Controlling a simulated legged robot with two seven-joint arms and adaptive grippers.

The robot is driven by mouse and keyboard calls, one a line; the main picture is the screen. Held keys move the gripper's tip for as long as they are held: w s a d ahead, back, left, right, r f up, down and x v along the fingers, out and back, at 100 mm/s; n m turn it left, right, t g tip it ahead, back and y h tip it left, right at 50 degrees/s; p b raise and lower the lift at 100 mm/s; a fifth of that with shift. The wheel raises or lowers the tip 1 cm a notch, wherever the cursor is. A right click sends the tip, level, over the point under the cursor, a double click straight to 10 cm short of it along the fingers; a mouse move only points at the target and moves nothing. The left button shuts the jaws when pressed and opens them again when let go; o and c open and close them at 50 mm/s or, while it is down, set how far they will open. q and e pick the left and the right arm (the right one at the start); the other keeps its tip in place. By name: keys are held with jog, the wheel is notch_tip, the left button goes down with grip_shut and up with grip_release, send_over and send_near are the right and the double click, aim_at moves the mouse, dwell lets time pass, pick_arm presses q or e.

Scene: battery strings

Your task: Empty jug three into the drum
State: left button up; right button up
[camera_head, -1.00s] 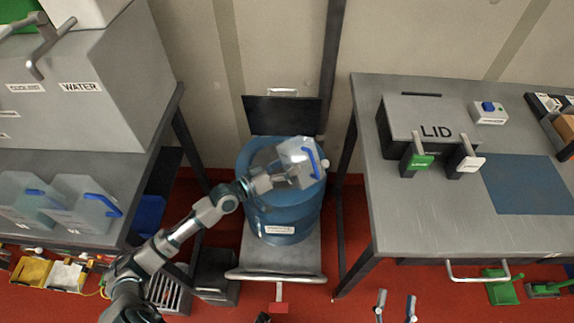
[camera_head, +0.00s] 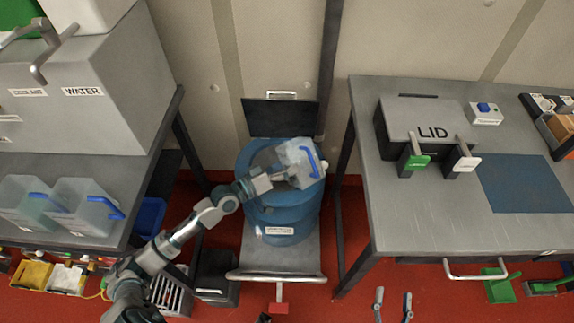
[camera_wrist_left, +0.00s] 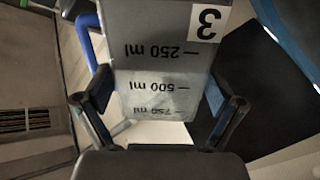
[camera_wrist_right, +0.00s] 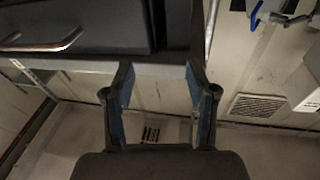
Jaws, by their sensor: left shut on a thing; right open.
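Jug three (camera_head: 299,160) is a translucent jug with a blue handle, held over the blue drum (camera_head: 284,219), which stands on a cart. In the left wrist view the jug (camera_wrist_left: 165,60) shows upside-down millilitre marks and a label with a 3. My left gripper (camera_head: 283,177) is shut on the jug, its fingers on both sides of it in the left wrist view (camera_wrist_left: 160,108). The jug is tilted, with its mouth toward the right; I cannot tell whether liquid is flowing. My right gripper (camera_head: 393,306) is open and empty at the bottom edge, low in front of the right table.
Two more jugs with blue handles (camera_head: 82,206) stand on the left table, below a grey box labelled WATER (camera_head: 100,110). The right table (camera_head: 430,215) bears a grey LID box (camera_head: 428,118) and a blue mat (camera_head: 525,184). The cart's handle (camera_head: 275,277) is in front of the drum.

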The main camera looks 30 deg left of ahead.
pick_arm(q)
jog(key=shift+r, duration=0.2)
dwell(0.6)
jog(key=shift+r, duration=0.1)
jog(key=shift+r+n+p, duration=0.15)
jog(key=shift+n+p, duration=0.15)
jog(key=shift+p, duration=0.1)
jog(key=shift+r+n+p, duration=0.2)
jog(key=shift+n+p, duration=0.1)
jog(key=shift+n, duration=0.2)
pick_arm(e)
jog(key=shift+s+d+f+g+h, duration=0.1)
jog(key=shift+d+f+g+h, duration=0.05)
jog(key=shift+f+g, duration=0.6)
jog(key=shift+s+d+f+g+h, duration=0.1)
jog(key=shift+f+g+h, duration=0.05)
jog(key=shift+f+g, duration=0.55)
jog(key=shift+f, duration=0.15)
pick_arm(q)
jog(key=shift+r, duration=0.15)
